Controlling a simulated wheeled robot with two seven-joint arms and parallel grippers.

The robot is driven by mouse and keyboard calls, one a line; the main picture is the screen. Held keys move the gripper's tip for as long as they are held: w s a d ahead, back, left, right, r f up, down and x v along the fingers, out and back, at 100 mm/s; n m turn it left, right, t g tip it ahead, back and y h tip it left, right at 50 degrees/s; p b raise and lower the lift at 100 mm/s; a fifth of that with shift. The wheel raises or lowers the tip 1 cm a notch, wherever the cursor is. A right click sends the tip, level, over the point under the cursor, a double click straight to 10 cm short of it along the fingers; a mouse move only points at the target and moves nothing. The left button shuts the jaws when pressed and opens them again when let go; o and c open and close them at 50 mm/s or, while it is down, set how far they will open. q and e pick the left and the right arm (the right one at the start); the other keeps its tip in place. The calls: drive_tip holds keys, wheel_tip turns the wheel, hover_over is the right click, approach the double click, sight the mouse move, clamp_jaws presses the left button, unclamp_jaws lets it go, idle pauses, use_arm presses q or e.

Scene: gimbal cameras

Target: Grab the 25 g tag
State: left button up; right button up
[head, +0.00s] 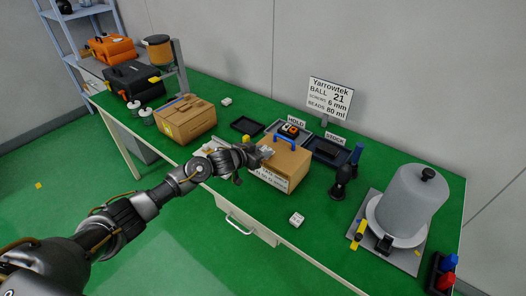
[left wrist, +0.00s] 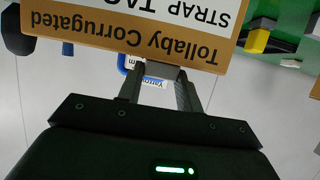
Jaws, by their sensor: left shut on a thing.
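My left gripper (head: 264,152) reaches over the bench to the upper left side of a cardboard box (head: 284,172) with a white label. In the left wrist view its two fingers (left wrist: 161,84) are shut on a small pale grey piece (left wrist: 163,68). That piece sits against the box, whose upside-down print reads "Tollaby Corrugated" and "STRAP TAG" (left wrist: 150,30). I cannot read a 25 g marking on the held piece, so I cannot tell whether it is the tag. My right gripper is not in view.
A blue handle (head: 285,141) stands by the box. Black trays (head: 328,152) lie behind it. A larger carton (head: 186,119) is left, a grey domed vessel (head: 404,198) right. A small white block (head: 296,220) lies in front, with clear green bench around it.

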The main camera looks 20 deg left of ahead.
use_arm(q)
drive_tip(key=shift+r, duration=0.1)
drive_tip(key=shift+r, duration=0.25)
wheel_tip(320, 180, up, 3)
drive_tip(key=shift+s+f+b, duration=0.1)
drive_tip(key=shift+f+b, duration=0.1)
drive_tip(key=shift+b, duration=0.5)
drive_tip(key=s+d+r, duration=0.5)
drive_tip(key=s+r, duration=0.4)
drive_tip(key=s, duration=0.4)
drive_tip(key=shift+r+p, duration=0.35)
drive_tip(key=shift+p, duration=0.05)
